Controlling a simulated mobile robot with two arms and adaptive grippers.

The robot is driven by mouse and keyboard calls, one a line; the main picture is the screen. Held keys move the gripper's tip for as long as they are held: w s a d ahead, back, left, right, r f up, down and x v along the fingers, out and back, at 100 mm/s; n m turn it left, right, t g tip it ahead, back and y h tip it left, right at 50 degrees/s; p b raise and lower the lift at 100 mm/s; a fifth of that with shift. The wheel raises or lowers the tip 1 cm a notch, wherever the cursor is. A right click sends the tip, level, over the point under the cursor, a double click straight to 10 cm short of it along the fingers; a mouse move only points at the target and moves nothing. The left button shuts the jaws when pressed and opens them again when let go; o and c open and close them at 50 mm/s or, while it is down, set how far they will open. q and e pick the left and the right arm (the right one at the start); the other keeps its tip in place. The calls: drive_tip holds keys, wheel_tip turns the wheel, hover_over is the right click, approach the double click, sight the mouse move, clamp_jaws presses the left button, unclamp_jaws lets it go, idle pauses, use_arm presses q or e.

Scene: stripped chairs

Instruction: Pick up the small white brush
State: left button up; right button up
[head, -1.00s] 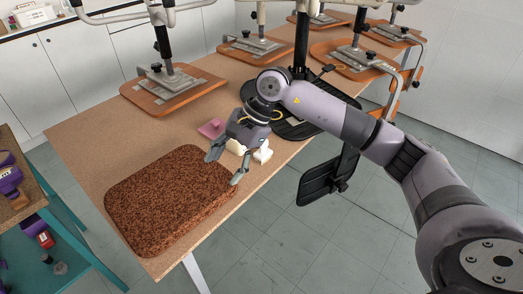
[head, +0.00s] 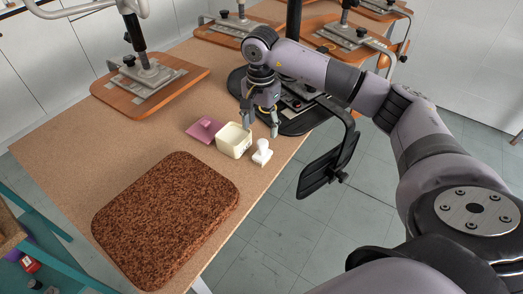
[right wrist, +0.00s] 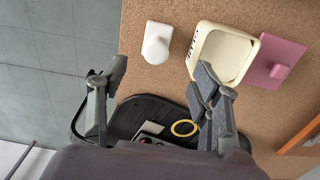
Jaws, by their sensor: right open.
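The small white brush (head: 262,152) stands on the table near its right edge, beside a cream open box. In the right wrist view the brush (right wrist: 157,42) is at the top middle, seen from above with its rounded knob toward me. My right gripper (head: 260,126) is open and empty. It is just behind the brush and box in the head view, apart from the brush. In the right wrist view its two fingers (right wrist: 160,80) are spread, with the brush beyond them and between their lines. My left gripper is in neither view.
The cream box (head: 234,140) is close left of the brush, with a pink lid (head: 204,129) beside it. A brown speckled cushion (head: 167,215) lies in front. A black chair part (head: 229,85) with a yellow ring (right wrist: 185,128) is behind. The table's right edge is near.

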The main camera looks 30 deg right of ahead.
sight(261, 141)
wheel_tip(261, 141, down, 4)
drive_tip(key=shift+r, duration=0.1)
wheel_tip(261, 141, down, 3)
drive_tip(key=shift+f+p, duration=0.1)
drive_tip(key=shift+p, duration=0.45)
drive_tip(key=f, duration=0.2)
drive_tip(key=f+p, duration=0.1)
drive_tip(key=shift+s+d+f, duration=0.2)
drive_tip(key=shift+s+f, duration=0.05)
drive_tip(key=shift+f, duration=0.55)
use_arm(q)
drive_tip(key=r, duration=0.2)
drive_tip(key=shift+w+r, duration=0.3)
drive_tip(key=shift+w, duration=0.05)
use_arm(e)
drive_tip(key=shift+c, duration=0.5)
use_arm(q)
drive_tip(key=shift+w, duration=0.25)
use_arm(e)
drive_tip(key=c, duration=1.2)
